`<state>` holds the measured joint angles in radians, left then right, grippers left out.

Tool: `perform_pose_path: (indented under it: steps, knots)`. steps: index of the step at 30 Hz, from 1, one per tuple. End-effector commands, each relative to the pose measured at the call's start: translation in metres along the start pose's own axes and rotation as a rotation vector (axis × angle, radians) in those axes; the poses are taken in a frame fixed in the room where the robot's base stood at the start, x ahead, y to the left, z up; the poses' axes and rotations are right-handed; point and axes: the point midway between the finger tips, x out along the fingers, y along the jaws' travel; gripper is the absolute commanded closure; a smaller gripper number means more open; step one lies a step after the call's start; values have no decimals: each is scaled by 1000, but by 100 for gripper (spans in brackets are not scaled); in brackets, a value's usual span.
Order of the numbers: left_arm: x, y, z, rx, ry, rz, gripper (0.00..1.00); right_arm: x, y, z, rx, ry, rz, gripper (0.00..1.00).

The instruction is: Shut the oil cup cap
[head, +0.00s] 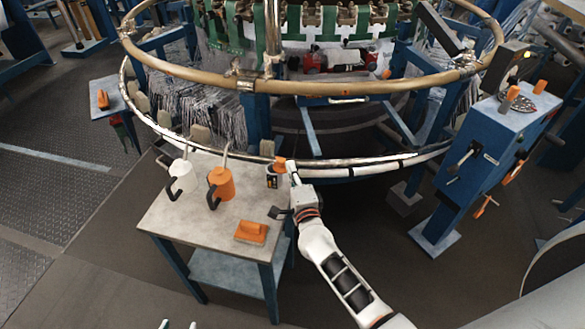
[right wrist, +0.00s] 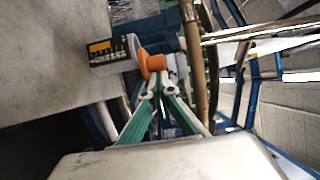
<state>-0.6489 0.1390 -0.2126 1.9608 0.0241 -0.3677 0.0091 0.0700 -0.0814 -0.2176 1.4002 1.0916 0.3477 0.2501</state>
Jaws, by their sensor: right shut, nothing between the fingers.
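The oil cup (head: 273,182) is a small dark container with a label, at the back right corner of the grey table. Its orange cap (head: 279,162) shows at its top. In the right wrist view the labelled cup (right wrist: 108,52) lies left of the orange cap (right wrist: 152,62). I cannot tell how far the cap is open. My right gripper (head: 291,168) is shut and empty, right beside the cap; in the right wrist view its fingertips (right wrist: 153,80) meet at the cap's near side. My left gripper (head: 179,325) shows only two separated fingertips at the bottom edge.
The loom's ring rail (head: 350,170) passes close behind the cup. A blue control post (head: 490,150) stands right.

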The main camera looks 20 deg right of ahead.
Motion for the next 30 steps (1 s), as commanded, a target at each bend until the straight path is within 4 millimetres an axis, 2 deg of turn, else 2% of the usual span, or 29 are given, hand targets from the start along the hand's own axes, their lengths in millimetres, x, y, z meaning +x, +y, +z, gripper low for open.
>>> perform_pose_path:
  steps: [18, 30]
  knots:
    - [-8, -4, -18, 2, 9, -3, 60, -3, -1, 32, 1, 21, 0, 100]
    - [-9, -4, -20, 2, 11, -3, 60, -2, 0, 40, 0, 20, 0, 100]
